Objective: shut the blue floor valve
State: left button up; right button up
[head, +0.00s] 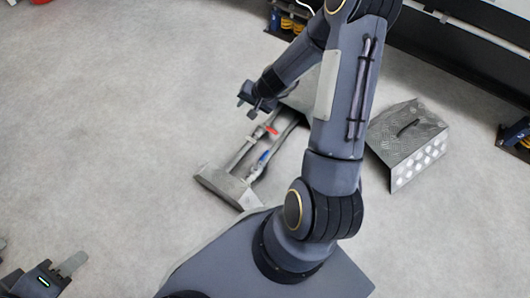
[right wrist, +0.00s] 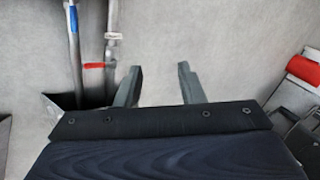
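The blue valve handle (head: 264,156) is on one of two floor pipes in the middle of the head view. It appears to lie along its pipe; a blue piece also shows at the top left of the right wrist view (right wrist: 73,18). A red handle (head: 271,130) lies across the neighbouring pipe and shows in the right wrist view (right wrist: 93,66). My right gripper (head: 254,105) is beyond the red handle, apart from both handles. In the right wrist view it is open and empty (right wrist: 163,84). My left gripper (head: 62,272) is at the lower left, partly cut off, away from the pipes.
A grey metal end block (head: 228,187) holds the near pipe ends. A checker-plate box with a black handle (head: 408,137) stands right of my right arm. A red cylinder (right wrist: 304,69) shows at the right of the wrist view. The floor at left is clear.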

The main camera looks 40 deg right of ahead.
jog(key=s+d+f+m+g, duration=0.1)
jog(key=s+f, duration=0.1)
jog(key=f, duration=0.4)
jog(key=s+d+f+m+g, duration=0.1)
jog(key=d+f, duration=0.1)
jog(key=f, duration=0.4)
jog(key=m+g+h, duration=0.1)
jog(key=m, duration=0.1)
send_near(265, 155)
jog(key=b+x, duration=0.4)
jog(key=x, duration=0.3)
jog(key=shift+w+f, duration=0.1)
jog(key=shift+f, duration=0.05)
jog(key=shift+w+a+f, duration=0.1)
jog(key=shift+w+f, duration=0.05)
jog(key=shift+f, duration=0.2)
grip_shut()
